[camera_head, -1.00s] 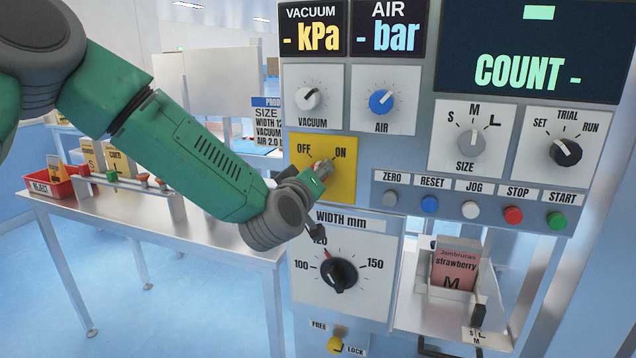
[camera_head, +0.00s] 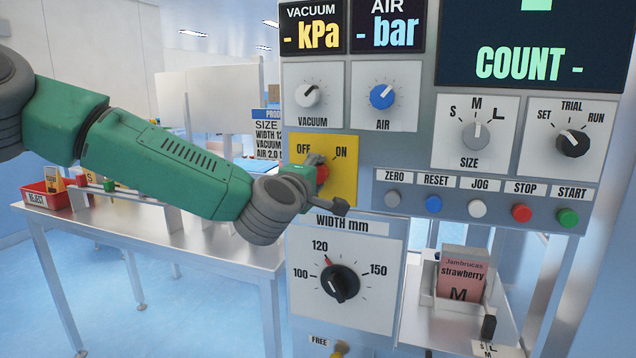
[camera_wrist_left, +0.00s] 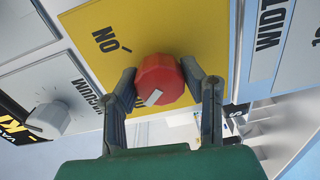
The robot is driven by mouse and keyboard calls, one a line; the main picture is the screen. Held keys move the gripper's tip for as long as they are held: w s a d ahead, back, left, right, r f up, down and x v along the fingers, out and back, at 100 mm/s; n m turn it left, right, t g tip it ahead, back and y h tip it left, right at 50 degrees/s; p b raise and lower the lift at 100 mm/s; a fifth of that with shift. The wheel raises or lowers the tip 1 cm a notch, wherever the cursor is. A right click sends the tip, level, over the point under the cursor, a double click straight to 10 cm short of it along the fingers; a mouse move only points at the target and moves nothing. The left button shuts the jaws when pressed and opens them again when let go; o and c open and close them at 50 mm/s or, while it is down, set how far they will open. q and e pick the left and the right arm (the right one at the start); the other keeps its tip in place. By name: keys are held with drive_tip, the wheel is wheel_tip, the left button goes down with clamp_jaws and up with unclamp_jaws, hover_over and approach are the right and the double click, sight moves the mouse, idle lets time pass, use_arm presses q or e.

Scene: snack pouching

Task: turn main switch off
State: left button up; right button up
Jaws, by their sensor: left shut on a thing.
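The main switch is a red knob (camera_head: 322,173) on a yellow plate (camera_head: 345,190) marked OFF on the left and ON on the right. My left gripper (camera_head: 316,171) is at the knob and partly covers it. In the left wrist view the red knob (camera_wrist_left: 160,80) sits between the two fingers of my left gripper (camera_wrist_left: 164,85), which is shut on it. The knob's white mark points to the lower left there, away from the ON label and toward lettering partly hidden by a finger. My right gripper is not in view.
The vacuum knob (camera_head: 308,96) and air knob (camera_head: 382,97) are above the switch. The width dial (camera_head: 340,283) is below it. A row of push buttons includes red STOP (camera_head: 521,213). A strawberry pouch (camera_head: 462,276) stands at the lower right. A metal table (camera_head: 150,235) is behind my arm.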

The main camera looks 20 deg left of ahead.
use_arm(q)
drive_tip(key=shift+f+n, duration=0.4)
drive_tip(key=shift+f, duration=0.05)
drive_tip(key=o, duration=0.9)
drive_tip(key=shift+o, duration=1.3)
drive_tip(key=shift+s, duration=0.1)
drive_tip(key=shift+a+r, duration=0.1)
drive_tip(key=shift+r, duration=0.1)
drive_tip(key=s, duration=1.1)
drive_tip(key=shift+s+a, duration=0.25)
drive_tip(key=shift+s, duration=0.15)
drive_tip(key=shift+r, duration=0.1)
